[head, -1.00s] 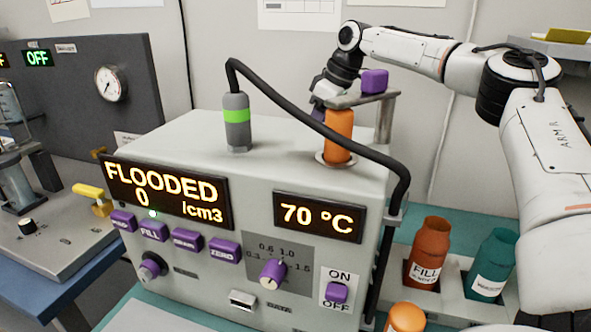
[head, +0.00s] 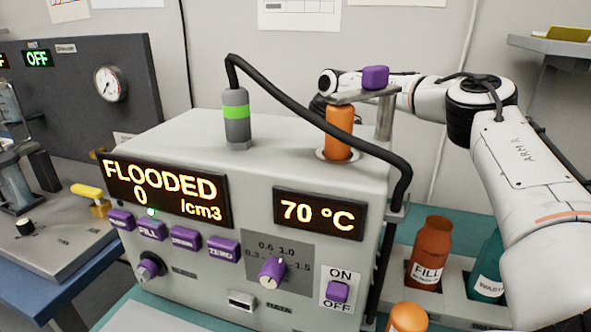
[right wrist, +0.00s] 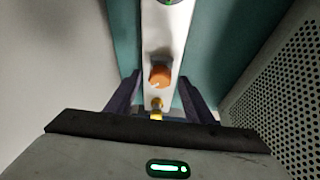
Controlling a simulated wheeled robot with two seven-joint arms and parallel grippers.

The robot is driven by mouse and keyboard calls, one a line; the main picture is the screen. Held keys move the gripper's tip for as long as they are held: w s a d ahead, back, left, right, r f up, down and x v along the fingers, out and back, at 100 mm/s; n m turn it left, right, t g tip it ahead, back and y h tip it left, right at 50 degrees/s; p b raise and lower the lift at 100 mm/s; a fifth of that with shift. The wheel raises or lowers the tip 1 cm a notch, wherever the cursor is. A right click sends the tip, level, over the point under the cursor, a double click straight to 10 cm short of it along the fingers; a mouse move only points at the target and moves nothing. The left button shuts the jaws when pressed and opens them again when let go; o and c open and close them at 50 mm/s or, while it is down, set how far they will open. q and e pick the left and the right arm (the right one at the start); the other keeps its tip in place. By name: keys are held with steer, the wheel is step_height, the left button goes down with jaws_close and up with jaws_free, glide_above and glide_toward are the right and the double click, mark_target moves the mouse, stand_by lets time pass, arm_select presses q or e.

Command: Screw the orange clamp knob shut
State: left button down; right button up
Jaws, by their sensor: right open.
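In the right wrist view an orange knob (right wrist: 160,76) sits on a long pale strip, beyond and between the fingers of my right gripper (right wrist: 160,88). The gripper is open, and the fingers show no contact with the knob. A smaller yellow-orange piece (right wrist: 156,104) lies closer to the gripper's palm. In the head view my right arm reaches behind the grey instrument (head: 190,150), and its gripper is hidden there. I cannot make out this orange knob in the head view. My left gripper is not in view.
A perforated panel (right wrist: 285,80) stands close to the right finger in the wrist view. On the instrument are an orange cylinder (head: 338,133), a bracket with a purple knob (head: 375,77) and a black hose (head: 300,110). Bottles (head: 430,252) stand at the right.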

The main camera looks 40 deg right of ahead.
steer(key=c, duration=1)
steer(key=shift+c, duration=0.2)
steer(key=shift+r+m, duration=0.1)
steer(key=shift+m, duration=0.2)
steer(key=m+h, duration=0.1)
steer(key=m, duration=0.2)
steer(key=shift+a+p, duration=0.15)
steer(key=shift+p, duration=0.25)
steer(key=shift+a+m+h, duration=0.1)
steer(key=shift+m+h, duration=0.8)
steer(key=shift+m, duration=1.2)
